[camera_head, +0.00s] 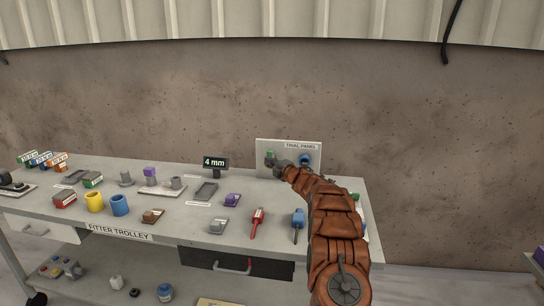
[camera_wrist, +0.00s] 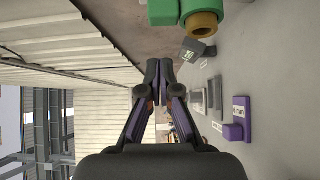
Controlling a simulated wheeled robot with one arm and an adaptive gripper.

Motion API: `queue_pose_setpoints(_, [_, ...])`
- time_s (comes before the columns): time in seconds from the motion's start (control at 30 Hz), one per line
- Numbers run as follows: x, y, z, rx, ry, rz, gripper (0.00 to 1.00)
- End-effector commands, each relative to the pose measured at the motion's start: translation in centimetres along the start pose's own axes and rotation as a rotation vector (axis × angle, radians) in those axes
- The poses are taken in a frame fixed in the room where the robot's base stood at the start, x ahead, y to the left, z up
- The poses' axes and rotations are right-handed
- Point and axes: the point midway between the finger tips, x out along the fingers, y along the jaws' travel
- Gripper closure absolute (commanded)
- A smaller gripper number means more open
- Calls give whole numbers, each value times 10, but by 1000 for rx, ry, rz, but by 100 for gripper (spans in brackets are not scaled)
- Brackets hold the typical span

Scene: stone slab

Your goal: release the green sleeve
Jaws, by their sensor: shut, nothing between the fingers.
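The green sleeve (camera_head: 270,154) shows on the left part of the upright trial panel (camera_head: 311,153) in the head view. In the wrist view, a green piece with a round green collar (camera_wrist: 185,14) around a brass-coloured end is at the top edge, partly cut off. My gripper (camera_head: 277,163) is in front of the panel, close to the sleeve. In the wrist view my gripper's fingertips (camera_wrist: 158,68) meet, shut and empty, with a visible gap between them and the green piece. My arm and gripper hide part of the panel.
A blue round part (camera_head: 305,160) is on the panel, right of my gripper. The trolley top (camera_head: 185,222) holds yellow (camera_head: 95,201) and blue (camera_head: 119,205) cylinders, a red screwdriver (camera_head: 257,222), a blue-handled tool (camera_head: 298,222) and a "4 mm" sign (camera_head: 215,163). A wall stands behind.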

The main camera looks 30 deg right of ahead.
Motion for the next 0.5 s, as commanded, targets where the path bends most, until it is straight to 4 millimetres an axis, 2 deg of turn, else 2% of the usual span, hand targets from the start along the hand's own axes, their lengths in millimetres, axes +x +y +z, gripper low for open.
queue_pose_setpoints(0.5, [20,3,19,-2,2,3,100])
